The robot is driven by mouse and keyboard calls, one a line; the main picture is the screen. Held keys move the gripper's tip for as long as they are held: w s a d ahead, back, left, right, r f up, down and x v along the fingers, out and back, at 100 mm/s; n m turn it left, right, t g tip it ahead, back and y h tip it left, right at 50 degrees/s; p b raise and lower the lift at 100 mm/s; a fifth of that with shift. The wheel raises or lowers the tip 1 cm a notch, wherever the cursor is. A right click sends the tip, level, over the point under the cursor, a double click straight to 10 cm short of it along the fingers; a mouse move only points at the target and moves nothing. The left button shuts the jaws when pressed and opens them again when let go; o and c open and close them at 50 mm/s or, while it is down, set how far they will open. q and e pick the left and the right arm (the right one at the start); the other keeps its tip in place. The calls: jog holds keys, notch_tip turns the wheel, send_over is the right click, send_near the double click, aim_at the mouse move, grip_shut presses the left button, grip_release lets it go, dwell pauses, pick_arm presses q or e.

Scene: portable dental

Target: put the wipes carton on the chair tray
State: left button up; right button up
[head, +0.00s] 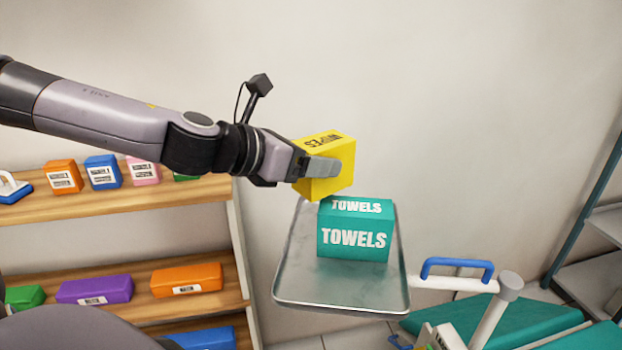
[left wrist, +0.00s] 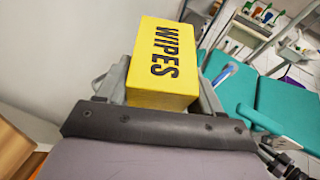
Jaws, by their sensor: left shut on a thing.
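The yellow wipes carton (head: 343,178) is held in my left gripper (head: 322,168), which is shut on it. The carton appears above the back of the chair tray, and the height between them is hard to tell. In the left wrist view the carton (left wrist: 165,62) sits between the fingers with its WIPES lettering showing. The chair tray (head: 338,290) is a grey metal tray with a raised rim. A teal towels carton (head: 353,240) stands on it, in front of and below the wipes carton. My right gripper is not in view.
A wooden shelf unit (head: 130,203) with several coloured cartons stands at the left. The teal dental chair (head: 470,322) and a blue-handled arm (head: 457,265) are right of the tray. The tray's front and left parts are bare. A rack (head: 590,230) stands at the far right.

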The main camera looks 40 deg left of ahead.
pick_arm(q)
jog(key=shift+f+b, duration=0.3)
jog(key=shift+f, duration=1.3)
jog(key=shift+f, duration=0.15)
jog(key=o, duration=1.1)
jog(key=shift+r, duration=0.2)
